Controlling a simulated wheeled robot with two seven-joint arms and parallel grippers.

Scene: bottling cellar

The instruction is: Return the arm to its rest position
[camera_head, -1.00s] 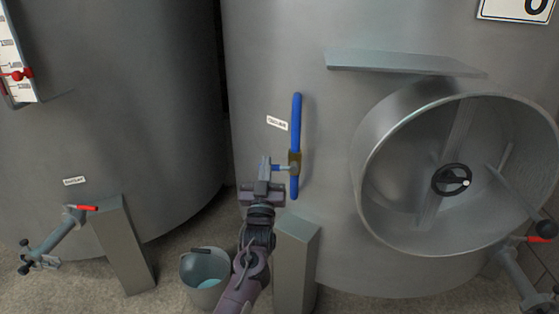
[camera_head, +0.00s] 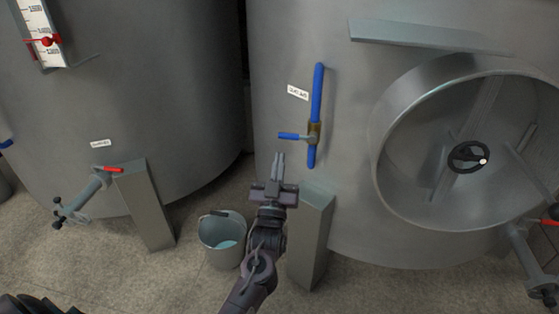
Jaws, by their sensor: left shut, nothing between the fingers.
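My left gripper (camera_head: 278,165) is in the middle of the head view, its arm coming up from the bottom edge. Its fingers are shut with nothing between them. They point up, just below and left of a blue-handled sampling valve on the tank. The valve has a blue vertical tube (camera_head: 317,92), a brass body (camera_head: 314,133) and a small blue lever (camera_head: 290,136) pointing left. The fingertips look apart from the lever. A dark part of my own body shows at the bottom left corner. My right gripper is not in view.
Two large steel tanks (camera_head: 290,40) stand ahead. A round manway (camera_head: 385,150) with a black handwheel (camera_head: 468,157) is at right. A grey bucket (camera_head: 221,255) with bluish liquid stands on the floor, left of my arm. A red-handled drain valve (camera_head: 107,169) is at left.

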